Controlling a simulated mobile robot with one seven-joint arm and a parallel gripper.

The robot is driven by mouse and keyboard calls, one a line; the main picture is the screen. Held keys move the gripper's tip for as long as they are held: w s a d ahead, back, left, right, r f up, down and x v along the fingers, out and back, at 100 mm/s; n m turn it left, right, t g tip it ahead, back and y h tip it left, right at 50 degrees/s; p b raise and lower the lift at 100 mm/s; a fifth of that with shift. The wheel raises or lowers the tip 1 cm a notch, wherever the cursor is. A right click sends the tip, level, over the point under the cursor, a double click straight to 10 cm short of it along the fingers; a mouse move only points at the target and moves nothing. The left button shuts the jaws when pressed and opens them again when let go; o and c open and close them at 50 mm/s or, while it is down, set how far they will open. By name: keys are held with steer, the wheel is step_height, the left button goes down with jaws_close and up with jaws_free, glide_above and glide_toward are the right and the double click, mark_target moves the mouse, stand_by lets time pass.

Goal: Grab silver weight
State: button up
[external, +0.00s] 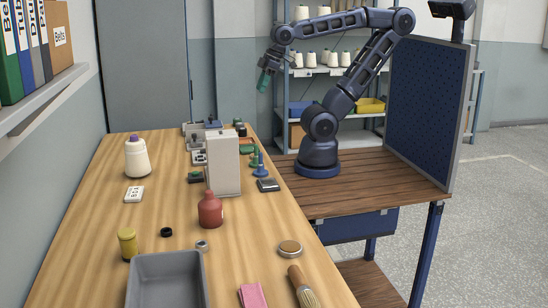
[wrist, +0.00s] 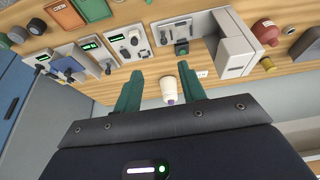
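A small silver-grey round piece (external: 202,245), which looks like the silver weight, lies on the wooden bench between the red bottle and the grey tray. In the wrist view, the green fingers of my gripper (wrist: 160,75) are apart with nothing held. A white cone with a purple top (wrist: 170,88) shows between them, but it stands far off on the bench.
A tall light box (external: 223,165) and a red bottle (external: 210,211) stand mid-bench. Several devices crowd the far end.

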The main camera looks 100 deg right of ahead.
steer(key=shift+o, duration=1.4)
steer(key=w+a+r+n+g, duration=0.1)
steer(key=w+a+n, duration=0.25)
steer(key=w, duration=0.25)
steer(key=w+a+r+n, duration=0.2)
steer(key=w+a, duration=0.2)
steer(key=w, duration=0.3)
steer(key=w+a+f+n+g, duration=0.25)
steer(key=w+a+n, duration=0.35)
steer(key=w+a, duration=0.7)
steer(key=n+g, duration=0.1)
steer(key=n, duration=0.9)
glide_above(201, 241)
steer(key=a, duration=0.2)
step_height(201, 241, down, 21)
steer(key=shift+d+f, duration=0.2)
steer(key=shift+f, duration=2.45)
steer(key=shift+d+f, duration=0.2)
steer(key=shift+f, duration=2.45)
steer(key=c, duration=1.1)
